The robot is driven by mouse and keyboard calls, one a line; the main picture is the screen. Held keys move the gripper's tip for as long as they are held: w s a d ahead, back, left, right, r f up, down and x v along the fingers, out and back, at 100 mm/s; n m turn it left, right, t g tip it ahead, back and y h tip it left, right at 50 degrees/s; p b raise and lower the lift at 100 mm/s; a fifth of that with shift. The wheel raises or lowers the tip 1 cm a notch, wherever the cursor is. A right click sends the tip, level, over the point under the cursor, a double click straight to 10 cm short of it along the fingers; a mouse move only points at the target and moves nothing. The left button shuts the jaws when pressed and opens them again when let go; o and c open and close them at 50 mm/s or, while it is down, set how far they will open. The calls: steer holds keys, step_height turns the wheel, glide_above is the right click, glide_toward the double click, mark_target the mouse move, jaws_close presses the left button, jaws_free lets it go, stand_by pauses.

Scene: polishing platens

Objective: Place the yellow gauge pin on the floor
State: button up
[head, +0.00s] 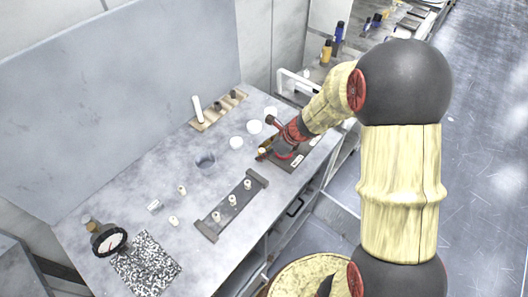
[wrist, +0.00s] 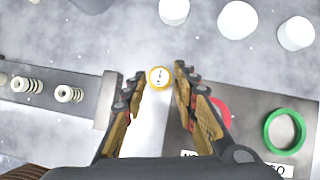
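The yellow gauge pin (wrist: 160,77) shows end-on in the wrist view as a yellow-rimmed disc with a pale, marked face. My gripper (wrist: 160,72) is open, with one fingertip on each side of the pin and a small gap to each. In the head view my gripper (head: 268,151) is low over the right part of the grey worktable (head: 150,180), by the dark board; the pin is hard to make out there. The grey floor (head: 475,150) lies right of the table, beyond my arm.
A dark board with a red ring (wrist: 220,111) and green ring (wrist: 284,130) is right of my gripper. A dark bar with several pale pegs (head: 232,205) is left. A dial gauge (head: 109,240) stands front left.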

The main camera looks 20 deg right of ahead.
steer(key=shift+o, duration=1.1)
